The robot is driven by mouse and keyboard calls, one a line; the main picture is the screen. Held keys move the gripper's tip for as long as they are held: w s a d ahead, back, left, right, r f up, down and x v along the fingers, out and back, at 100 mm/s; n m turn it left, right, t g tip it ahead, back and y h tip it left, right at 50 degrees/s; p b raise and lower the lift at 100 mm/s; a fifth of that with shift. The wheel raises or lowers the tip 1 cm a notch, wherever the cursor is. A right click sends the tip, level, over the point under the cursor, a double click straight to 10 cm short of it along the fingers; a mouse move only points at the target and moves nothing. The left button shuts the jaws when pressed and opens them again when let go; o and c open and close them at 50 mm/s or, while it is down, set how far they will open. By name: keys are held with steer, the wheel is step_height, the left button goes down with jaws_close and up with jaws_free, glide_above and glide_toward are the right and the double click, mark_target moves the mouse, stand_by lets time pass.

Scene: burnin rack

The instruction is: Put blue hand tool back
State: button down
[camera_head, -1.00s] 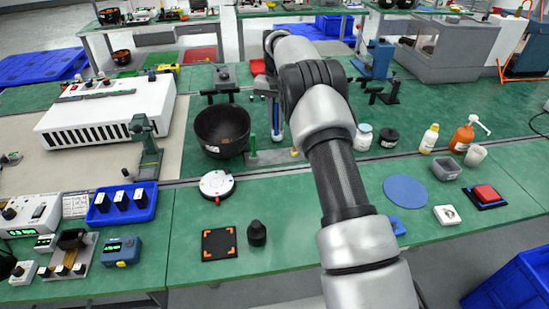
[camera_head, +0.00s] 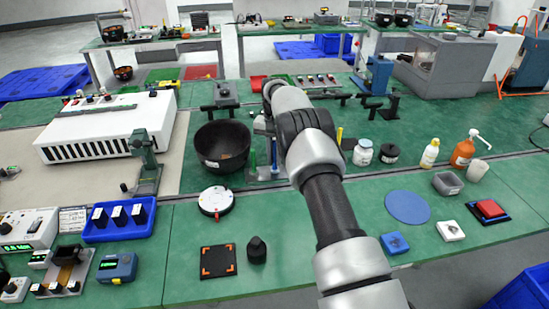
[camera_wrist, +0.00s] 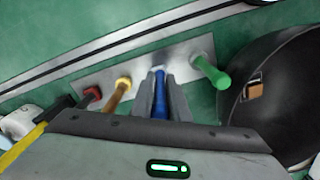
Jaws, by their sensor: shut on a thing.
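The blue hand tool (camera_wrist: 160,104) is between the two fingers of my gripper (camera_wrist: 161,92), which is shut on it. In the wrist view its lower end is over or at a grey metal holder plate (camera_wrist: 138,72); whether it is seated there I cannot tell. The tool also shows in the head view (camera_head: 274,155) just left of my arm. A green-handled tool (camera_wrist: 212,72) stands on the plate to the right, and a wooden-handled tool (camera_wrist: 119,93) and a red-ended tool (camera_wrist: 91,95) are to the left. In the head view my arm hides most of my gripper.
A large black bowl (camera_head: 222,146) stands close beside the plate; it fills the right of the wrist view. A white round device (camera_head: 216,200) sits in front. A white jar (camera_head: 362,152) and a black jar (camera_head: 389,153) stand right of my arm. A green stand (camera_head: 147,160) is left.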

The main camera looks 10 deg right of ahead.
steer(key=shift+f, duration=0.15)
steer(key=c, duration=1.7)
jaws_free()
